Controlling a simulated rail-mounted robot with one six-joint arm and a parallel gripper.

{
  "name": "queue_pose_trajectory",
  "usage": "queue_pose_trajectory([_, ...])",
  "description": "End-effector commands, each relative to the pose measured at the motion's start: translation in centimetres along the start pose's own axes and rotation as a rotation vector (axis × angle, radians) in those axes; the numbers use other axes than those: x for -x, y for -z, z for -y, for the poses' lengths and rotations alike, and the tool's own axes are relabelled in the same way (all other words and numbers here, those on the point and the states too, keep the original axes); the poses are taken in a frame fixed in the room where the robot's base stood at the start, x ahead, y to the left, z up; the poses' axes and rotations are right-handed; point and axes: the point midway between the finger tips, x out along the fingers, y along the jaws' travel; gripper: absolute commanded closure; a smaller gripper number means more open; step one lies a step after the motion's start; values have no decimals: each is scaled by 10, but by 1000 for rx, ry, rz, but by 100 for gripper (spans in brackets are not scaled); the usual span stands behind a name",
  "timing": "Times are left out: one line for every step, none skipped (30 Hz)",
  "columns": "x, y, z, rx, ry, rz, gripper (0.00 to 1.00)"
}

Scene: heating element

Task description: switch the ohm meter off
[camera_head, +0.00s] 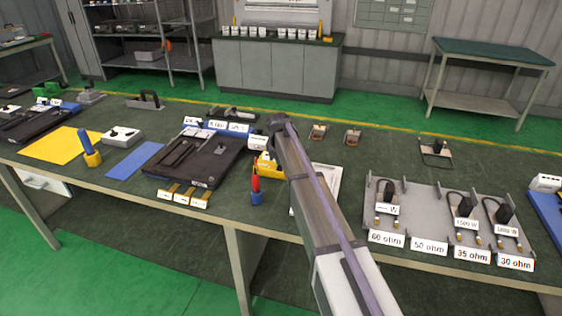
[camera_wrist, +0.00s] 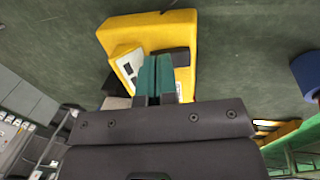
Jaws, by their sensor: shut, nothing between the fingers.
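The ohm meter is a yellow box (camera_wrist: 147,32) with a pale panel and a dark part on its face, in the upper middle of the wrist view. In the head view its yellow body (camera_head: 265,164) shows partly behind my arm, left of it. My gripper (camera_wrist: 164,76) is shut and empty, with its two teal fingers side by side. The fingertips are in front of the meter's face, close to the dark part. I cannot tell whether they touch it. The fingers cover part of the face, and its switch position cannot be read. In the head view the fingertips are hidden.
A red and blue screwdriver-like tool (camera_head: 256,190) stands just left of my arm. A black tray (camera_head: 213,165) lies further left. A grey rack (camera_head: 425,200) with heating elements and ohm labels is on the right. The bench behind the rack is mostly clear.

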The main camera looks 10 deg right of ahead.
Motion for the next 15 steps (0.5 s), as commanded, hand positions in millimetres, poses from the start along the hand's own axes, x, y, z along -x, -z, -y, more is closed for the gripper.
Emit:
queue_pose_trajectory([0,0,0,0,0,0,100])
queue_pose_trajectory([0,0,0,0,2,0,100])
queue_pose_trajectory([-2,0,-1,0,11,0,100])
queue_pose_trajectory([-4,1,-2,-1,26,0,100])
queue_pose_trajectory([-7,1,-4,-1,49,0,100])
queue_pose_trajectory([-11,1,-5,-1,86,1,100])
queue_pose_trajectory([-14,2,-7,-1,115,0,100])
queue_pose_trajectory([-16,1,-8,-1,117,0,100])
queue_pose_trajectory([-16,1,-8,0,115,0,100])
queue_pose_trajectory([-14,0,-7,0,114,0,100])
queue_pose_trajectory([-14,0,-7,0,114,0,100])
queue_pose_trajectory([-14,0,-7,0,113,0,100])
queue_pose_trajectory([-14,0,-7,0,113,0,100])
queue_pose_trajectory([-14,0,-7,-1,113,0,100])
queue_pose_trajectory([-15,0,-7,-1,113,0,100])
